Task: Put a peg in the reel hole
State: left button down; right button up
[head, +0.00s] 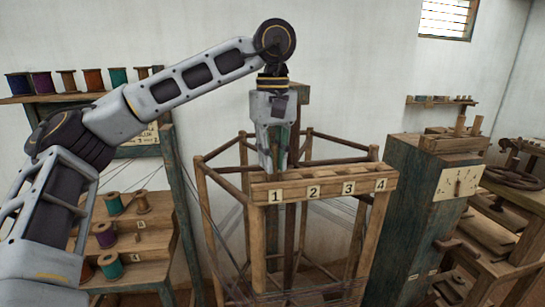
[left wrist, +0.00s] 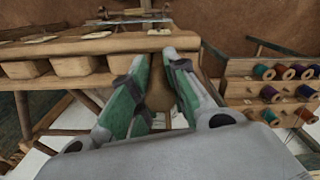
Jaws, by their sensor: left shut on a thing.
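My left gripper (head: 274,168) points down at the left end of the numbered wooden rack, by the "1" label. In the left wrist view its green-padded fingers (left wrist: 162,65) are shut on a brown wooden piece that looks like a peg (left wrist: 159,97), mostly hidden between them. The reel (head: 201,180) is a tall wooden frame of posts and bars behind and below the rack. I cannot make out its hole. My right gripper is in neither view.
The numbered rack (head: 329,191) has open compartments, which show in the left wrist view (left wrist: 75,66). Stepped shelves with thread spools (head: 150,243) stand at the left. The blue-green cabinet (head: 414,190) stands close on the right. Thin threads run low around the frame.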

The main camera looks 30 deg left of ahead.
pick_arm(q)
jog(key=c, duration=1.3)
grip_release()
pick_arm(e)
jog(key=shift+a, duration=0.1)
pick_arm(q)
jog(key=shift+o, duration=0.2)
jog(key=o, duration=0.4)
jog(key=shift+c, duration=0.2)
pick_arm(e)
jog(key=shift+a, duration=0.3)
